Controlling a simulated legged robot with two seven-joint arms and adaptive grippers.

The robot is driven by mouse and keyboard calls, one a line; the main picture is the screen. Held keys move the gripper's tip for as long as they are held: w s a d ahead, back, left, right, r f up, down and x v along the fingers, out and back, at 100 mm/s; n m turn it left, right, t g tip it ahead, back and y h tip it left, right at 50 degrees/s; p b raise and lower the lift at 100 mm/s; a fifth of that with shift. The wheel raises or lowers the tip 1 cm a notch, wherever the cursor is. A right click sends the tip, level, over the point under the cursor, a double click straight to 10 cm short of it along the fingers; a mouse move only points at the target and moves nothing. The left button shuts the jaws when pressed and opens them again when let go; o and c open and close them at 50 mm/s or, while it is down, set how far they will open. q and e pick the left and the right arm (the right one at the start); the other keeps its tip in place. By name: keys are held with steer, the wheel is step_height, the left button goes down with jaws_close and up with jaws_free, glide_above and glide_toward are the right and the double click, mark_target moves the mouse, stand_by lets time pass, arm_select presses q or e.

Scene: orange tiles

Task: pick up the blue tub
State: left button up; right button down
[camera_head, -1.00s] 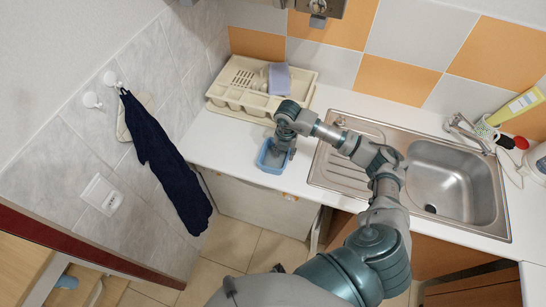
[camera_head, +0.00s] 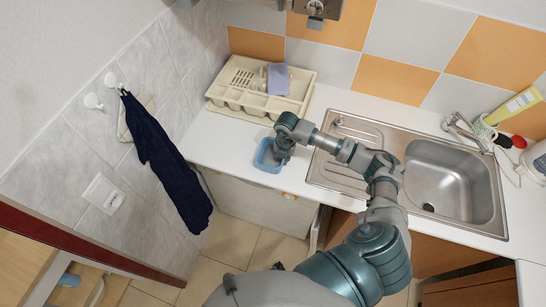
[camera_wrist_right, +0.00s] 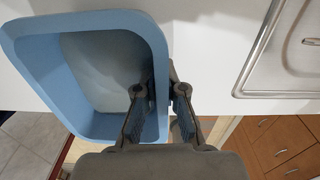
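The blue tub (camera_head: 266,165) stands near the front edge of the white counter, left of the sink. In the right wrist view its open top and pale inside (camera_wrist_right: 100,68) fill the left side. My right gripper (camera_head: 283,151) is at the tub's right side, partly covering it in the head view. In the wrist view my right gripper (camera_wrist_right: 160,95) has one finger inside the tub and the other outside, with the side wall pinched between them. Whether the tub's base touches the counter is hard to tell. My left gripper is not in view.
A cream dish rack (camera_head: 228,107) with a blue-grey item (camera_head: 278,79) stands behind the tub. A steel sink (camera_head: 455,185) with drainboard is to the right. A dark cloth (camera_head: 165,160) hangs on the left wall. The counter left of the tub is clear.

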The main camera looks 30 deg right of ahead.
steer(key=shift+s+d+f, duration=0.2)
steer(key=shift+d+f, duration=0.05)
